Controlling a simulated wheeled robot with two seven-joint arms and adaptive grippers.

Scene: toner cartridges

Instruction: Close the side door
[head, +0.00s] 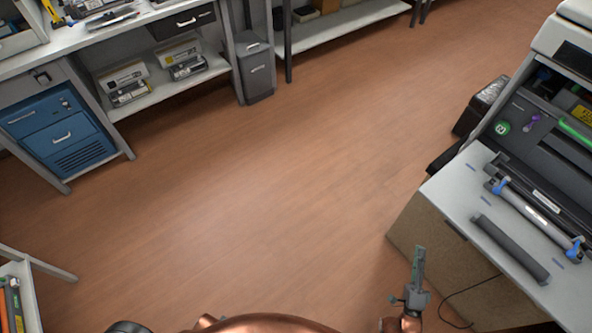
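A large printer (575,35) stands at the right edge, with its dark inside exposed. Its side door (470,205) appears to be the light grey panel folded down flat, with a blue-ended roller (530,212) and a dark bar (510,248) on it. My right gripper (419,262) is at the lower right, left of the panel and apart from it in the picture. Its fingers point up the picture and show nearly edge-on, so the gap between them cannot be judged. Nothing shows held in it. My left gripper is not clearly visible; only a dark rounded part shows at the bottom edge.
The wooden floor (240,170) is clear in the middle. A workbench with a blue drawer cabinet (60,130), boxed cartridges on a shelf and a grey bin (256,70) line the upper left. A black box (485,100) stands behind the printer. A rack corner (25,290) is lower left.

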